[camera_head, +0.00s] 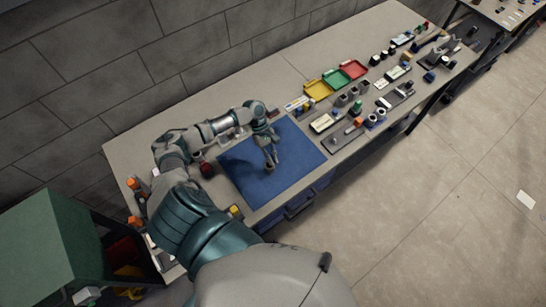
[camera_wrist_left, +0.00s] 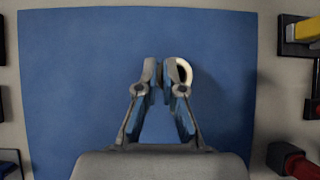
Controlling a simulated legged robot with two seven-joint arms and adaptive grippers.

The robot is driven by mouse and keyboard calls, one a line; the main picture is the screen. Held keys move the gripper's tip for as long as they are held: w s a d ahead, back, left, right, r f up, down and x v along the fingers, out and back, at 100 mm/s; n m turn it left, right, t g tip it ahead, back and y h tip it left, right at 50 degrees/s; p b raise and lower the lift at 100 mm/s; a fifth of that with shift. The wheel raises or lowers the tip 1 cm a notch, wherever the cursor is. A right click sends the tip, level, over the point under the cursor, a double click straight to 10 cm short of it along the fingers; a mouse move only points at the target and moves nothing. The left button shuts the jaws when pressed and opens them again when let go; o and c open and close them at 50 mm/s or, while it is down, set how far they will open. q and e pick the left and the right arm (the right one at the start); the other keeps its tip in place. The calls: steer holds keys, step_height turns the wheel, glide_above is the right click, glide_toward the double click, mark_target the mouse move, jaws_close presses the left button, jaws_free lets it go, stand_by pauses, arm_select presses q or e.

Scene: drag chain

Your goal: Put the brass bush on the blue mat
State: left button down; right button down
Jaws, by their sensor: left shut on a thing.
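The blue mat (camera_head: 298,150) lies flat on the workbench, and it fills most of the left wrist view (camera_wrist_left: 75,85). My left gripper (camera_head: 271,163) points down over the mat. In the left wrist view its fingertips (camera_wrist_left: 167,72) are close together and shut on the wall of the brass bush (camera_wrist_left: 188,71), a pale ring with a dark bore. The bush sits at the right fingertip, over the mat's area. I cannot tell whether the bush touches the mat. In the head view the bush is tiny at the fingertips. My right gripper is not in view.
Yellow (camera_head: 317,90), green (camera_head: 336,79) and red (camera_head: 353,69) trays stand along the bench to the right. Several small parts and fixtures lie beyond the mat's right edge. A dark red item (camera_head: 206,170) is near its left edge. The mat is otherwise clear.

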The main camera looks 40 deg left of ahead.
arm_select(q)
steer(key=shift+a+f, duration=0.1)
steer(key=shift+a, duration=0.1)
steer(key=shift+d, duration=0.35)
steer(key=shift+a, duration=0.1)
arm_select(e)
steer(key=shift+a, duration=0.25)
arm_select(q)
steer(key=shift+a+f, duration=0.1)
steer(key=shift+f, duration=0.15)
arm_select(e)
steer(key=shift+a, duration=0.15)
arm_select(q)
steer(key=shift+f, duration=0.15)
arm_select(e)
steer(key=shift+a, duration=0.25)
